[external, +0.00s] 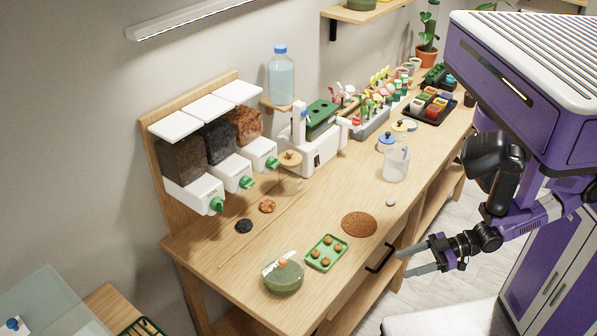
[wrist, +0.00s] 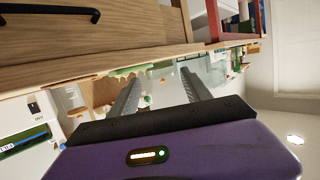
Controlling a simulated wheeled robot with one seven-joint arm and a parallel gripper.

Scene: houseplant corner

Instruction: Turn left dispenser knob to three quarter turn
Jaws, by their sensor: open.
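Three dispensers with white lids stand side by side on a wooden backboard at the left of the bench in the external view. The left dispenser (external: 190,183) holds dark brown material, and its green left knob (external: 216,204) is on the white front. The middle knob (external: 246,182) and right knob (external: 271,163) are also green. My gripper (external: 405,262) is open and empty, off the front edge of the bench near the drawer handle, far from the left knob. In the wrist view my gripper (wrist: 160,82) shows two spread fingers with nothing between them.
On the wooden bench (external: 225,255) are a glass jar (external: 283,277), a green tray (external: 326,252), a brown mat (external: 359,224), a clear jug (external: 396,165) and a white machine (external: 318,150). A black drawer handle (external: 381,257) juts from the front. Small dark and orange piles lie before the dispensers.

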